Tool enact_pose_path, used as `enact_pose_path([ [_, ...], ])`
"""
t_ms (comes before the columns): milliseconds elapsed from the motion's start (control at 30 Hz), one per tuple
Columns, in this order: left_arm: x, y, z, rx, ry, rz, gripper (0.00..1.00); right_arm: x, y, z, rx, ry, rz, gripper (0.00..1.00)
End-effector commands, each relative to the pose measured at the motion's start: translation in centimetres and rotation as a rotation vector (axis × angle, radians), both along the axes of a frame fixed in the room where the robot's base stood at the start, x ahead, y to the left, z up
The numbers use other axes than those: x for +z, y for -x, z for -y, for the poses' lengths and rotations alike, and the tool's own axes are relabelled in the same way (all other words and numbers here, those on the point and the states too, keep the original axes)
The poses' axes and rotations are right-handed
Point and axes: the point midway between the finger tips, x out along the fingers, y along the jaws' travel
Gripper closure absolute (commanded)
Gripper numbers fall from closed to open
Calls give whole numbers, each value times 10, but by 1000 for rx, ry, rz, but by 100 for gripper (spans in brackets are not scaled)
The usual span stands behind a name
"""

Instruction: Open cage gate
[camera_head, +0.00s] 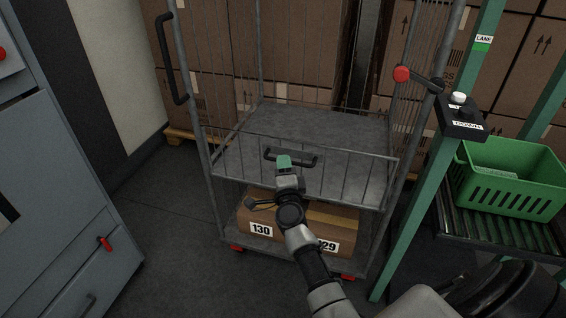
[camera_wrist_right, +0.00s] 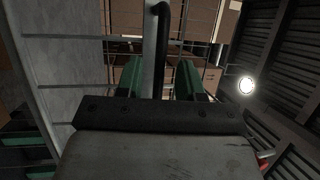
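The grey wire roll cage (camera_head: 206,135) stands ahead of me. Its low barred front gate (camera_head: 345,178) is upright across the front, with a black handle (camera_head: 308,161) on its top rail. My right gripper (camera_head: 284,160) is at the handle. In the right wrist view, the green fingertips of my right gripper (camera_wrist_right: 160,75) are apart, one on each side of the black handle bar (camera_wrist_right: 161,20), with gaps visible. In the head view the gripper hides part of the handle and gate. My left gripper is not in view.
Cartons labelled 130 (camera_head: 261,229) and 129 sit low in the cage. A grey cabinet (camera_head: 60,190) stands left. Floor is clear left of the cage.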

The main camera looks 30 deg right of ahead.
Motion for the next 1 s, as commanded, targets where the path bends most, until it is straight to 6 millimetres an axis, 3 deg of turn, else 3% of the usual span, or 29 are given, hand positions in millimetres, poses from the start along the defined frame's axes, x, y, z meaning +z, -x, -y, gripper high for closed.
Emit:
enact_pose_path([
  [200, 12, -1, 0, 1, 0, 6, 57, 3, -20, 10, 0, 2, -1, 63],
  [533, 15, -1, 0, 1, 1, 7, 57, 4, -22, 11, 1, 1, -2, 63],
  [767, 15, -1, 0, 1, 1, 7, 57, 4, -22, 11, 1, 1, -1, 98],
  [1000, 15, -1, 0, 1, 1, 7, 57, 3, -22, 11, 1, 0, -2, 100],
])
